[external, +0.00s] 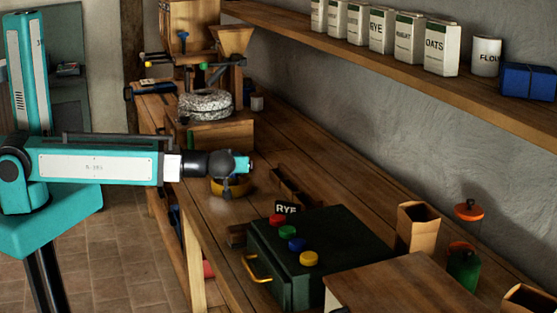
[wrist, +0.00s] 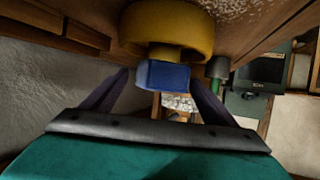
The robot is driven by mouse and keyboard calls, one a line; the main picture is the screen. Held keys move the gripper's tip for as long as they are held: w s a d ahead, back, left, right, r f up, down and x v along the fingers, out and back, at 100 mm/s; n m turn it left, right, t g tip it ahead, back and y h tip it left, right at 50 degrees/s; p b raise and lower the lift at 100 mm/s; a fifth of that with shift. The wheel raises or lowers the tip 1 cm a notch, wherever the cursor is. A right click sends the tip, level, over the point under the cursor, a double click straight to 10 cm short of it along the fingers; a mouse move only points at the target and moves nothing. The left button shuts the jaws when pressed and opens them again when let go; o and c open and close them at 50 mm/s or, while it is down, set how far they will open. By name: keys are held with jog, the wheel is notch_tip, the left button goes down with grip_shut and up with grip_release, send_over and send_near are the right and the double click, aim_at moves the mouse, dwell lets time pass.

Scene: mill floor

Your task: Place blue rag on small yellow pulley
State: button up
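In the wrist view a blue block-shaped bundle, which looks like the blue rag (wrist: 162,75), sits between the two dark fingers of my gripper (wrist: 160,84). The fingers reach its left and right sides, and it appears held. The yellow pulley (wrist: 168,27) is right by the rag in that view, overlapping its edge. Whether they touch cannot be told. In the external view my gripper (external: 230,184) is over the yellow pulley (external: 246,185) on the bench and partly hides it. The rag cannot be made out there.
A dark green box (external: 320,245) with coloured knobs stands in front on the bench (external: 330,190). A millstone (external: 206,103) is behind. Paper bags, a green bottle (external: 464,268) and an orange-topped item are at right. A shelf above holds cartons and a blue bundle (external: 528,82).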

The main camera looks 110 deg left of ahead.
jog(key=shift+r+p, duration=0.2)
jog(key=shift+p, duration=0.1)
jog(key=shift+w+d, duration=0.15)
jog(key=shift+d, duration=0.15)
jog(key=b+v, duration=0.3)
jog(key=v, duration=0.8)
jog(key=shift+d, duration=0.15)
jog(key=shift+r, duration=0.1)
dwell(0.5)
